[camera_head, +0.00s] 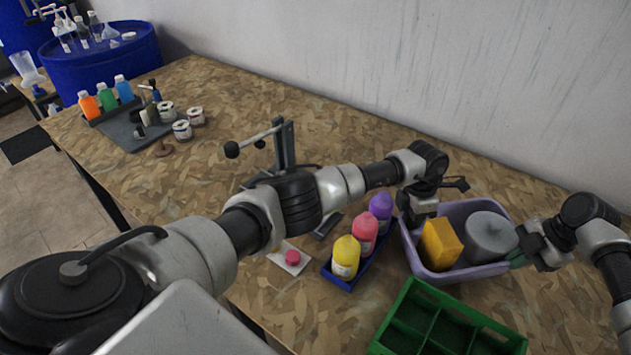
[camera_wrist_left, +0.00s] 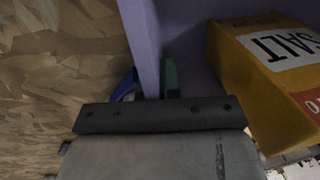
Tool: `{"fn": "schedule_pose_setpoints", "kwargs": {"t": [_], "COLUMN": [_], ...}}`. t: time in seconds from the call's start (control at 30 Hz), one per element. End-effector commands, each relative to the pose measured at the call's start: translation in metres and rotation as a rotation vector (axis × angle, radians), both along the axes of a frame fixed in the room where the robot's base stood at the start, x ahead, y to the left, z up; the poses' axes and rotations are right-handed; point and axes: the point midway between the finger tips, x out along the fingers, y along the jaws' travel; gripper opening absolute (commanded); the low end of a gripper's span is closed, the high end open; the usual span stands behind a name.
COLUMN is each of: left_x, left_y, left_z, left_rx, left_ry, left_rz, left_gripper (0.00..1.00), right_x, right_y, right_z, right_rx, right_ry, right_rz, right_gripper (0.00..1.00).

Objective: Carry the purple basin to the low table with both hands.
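The purple basin (camera_head: 441,273) stands on the wood-chip worktop at the right. It holds a yellow salt box (camera_head: 440,245) and a grey round container (camera_head: 489,236). My left gripper (camera_head: 412,218) is at the basin's left wall. In the left wrist view, the basin wall (camera_wrist_left: 139,35) runs into the grip, with a green finger pad close against its inner side, beside the salt box (camera_wrist_left: 255,75). My right gripper (camera_head: 522,257) is at the basin's right wall; its grip on the rim is too small to make out. The low table cannot be picked out.
A blue tray (camera_head: 340,283) with yellow, pink and purple bottles stands just left of the basin. A green divided crate (camera_head: 400,315) is close in front. The wall (camera_head: 480,90) rises behind.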

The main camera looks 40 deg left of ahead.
Motion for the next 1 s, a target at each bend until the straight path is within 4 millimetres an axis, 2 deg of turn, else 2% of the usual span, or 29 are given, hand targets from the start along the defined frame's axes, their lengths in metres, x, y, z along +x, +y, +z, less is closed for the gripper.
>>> {"fn": "schedule_pose_setpoints", "kwargs": {"t": [0.17, 0.2, 0.33, 0.67, 0.83, 1.0], "left_x": [0.001, 0.001, 0.0, 0.001, 0.004, 0.008], "left_y": [0.001, 0.001, 0.001, 0.001, 0.004, 0.007], "left_z": [-0.01, -0.007, -0.007, -0.004, 0.02, 0.058], "left_rx": [0.0, 0.001, 0.001, 0.0, 0.001, 0.001], "left_ry": [-0.001, 0.0, -0.001, -0.001, -0.004, -0.006], "left_rz": [0.003, 0.003, 0.002, 0.001, -0.001, 0.001], "left_gripper": [0.0, 0.09, 0.28, 0.28, 0.28, 0.28], "right_x": [0.0, 0.0, 0.0, 0.0, 0.0, 0.0], "right_y": [-0.001, -0.001, -0.001, 0.0, 0.0, 0.0], "right_z": [-0.011, -0.009, -0.008, -0.008, -0.007, -0.007], "right_rx": [-0.002, -0.002, -0.002, 0.0, 0.0, 0.0], "right_ry": [0.001, 0.001, 0.001, 0.0, 0.0, 0.0], "right_rz": [-0.001, -0.001, -0.001, 0.0, 0.0, 0.0], "right_gripper": [0.0, 0.09, 0.28, 0.28, 0.28, 0.28]}}
